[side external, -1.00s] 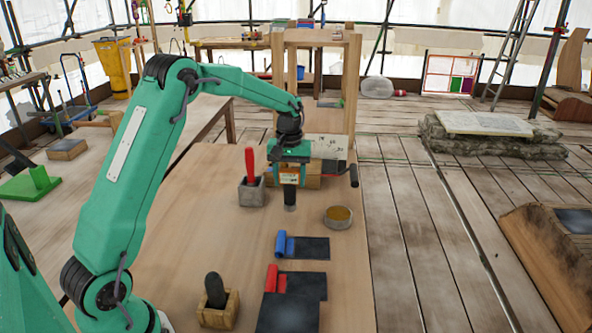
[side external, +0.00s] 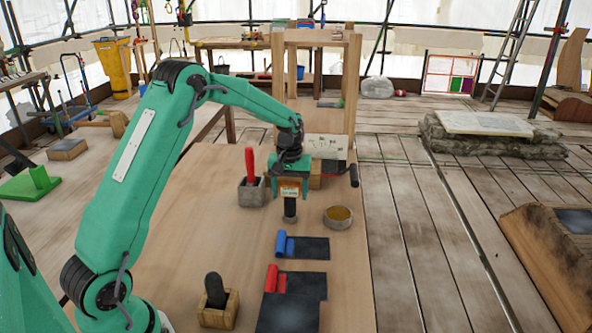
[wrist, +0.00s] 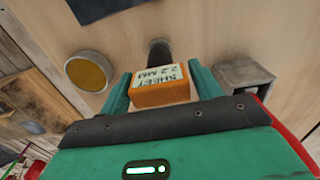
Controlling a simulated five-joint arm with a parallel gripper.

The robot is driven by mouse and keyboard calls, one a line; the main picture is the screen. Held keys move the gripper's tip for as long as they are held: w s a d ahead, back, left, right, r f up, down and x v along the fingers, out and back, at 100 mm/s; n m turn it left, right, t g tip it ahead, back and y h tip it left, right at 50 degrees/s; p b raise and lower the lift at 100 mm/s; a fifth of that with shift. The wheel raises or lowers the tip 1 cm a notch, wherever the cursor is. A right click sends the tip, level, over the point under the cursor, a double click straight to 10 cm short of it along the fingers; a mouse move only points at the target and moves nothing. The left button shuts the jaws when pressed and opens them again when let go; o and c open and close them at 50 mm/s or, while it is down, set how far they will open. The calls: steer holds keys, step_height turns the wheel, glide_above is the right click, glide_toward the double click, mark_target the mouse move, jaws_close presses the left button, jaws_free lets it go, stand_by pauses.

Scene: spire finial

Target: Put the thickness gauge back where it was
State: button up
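The thickness gauge is an orange body (side external: 290,189) with a pale label and a black round end (side external: 290,209) pointing down. My gripper (side external: 289,181) is shut on it. In the wrist view, its orange body (wrist: 160,88) sits between my green fingers and its label reads "SHEET 2.2 MM". Its black end (wrist: 159,52) shows beyond. It hangs over the wooden table, between a grey block and a round tin; I cannot tell whether its tip touches the table. A wooden block (side external: 315,181) stands behind my gripper, partly hidden by it.
The grey block (side external: 251,193) holding a red-handled tool (side external: 250,165) is left of the gauge; the tin (side external: 338,217) with amber contents is right. Nearer are blue (side external: 281,243) and red (side external: 272,278) rolls with dark sheets, and a wooden holder (side external: 218,309) with a black handle. Left-middle table is clear.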

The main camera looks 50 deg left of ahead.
steer(key=shift+o, duration=0.6)
steer(key=shift+r, duration=0.1)
step_height(320, 180, up, 12)
stand_by(0.4)
steer(key=shift+s+r, duration=0.1)
steer(key=shift+r, duration=0.05)
stand_by(0.4)
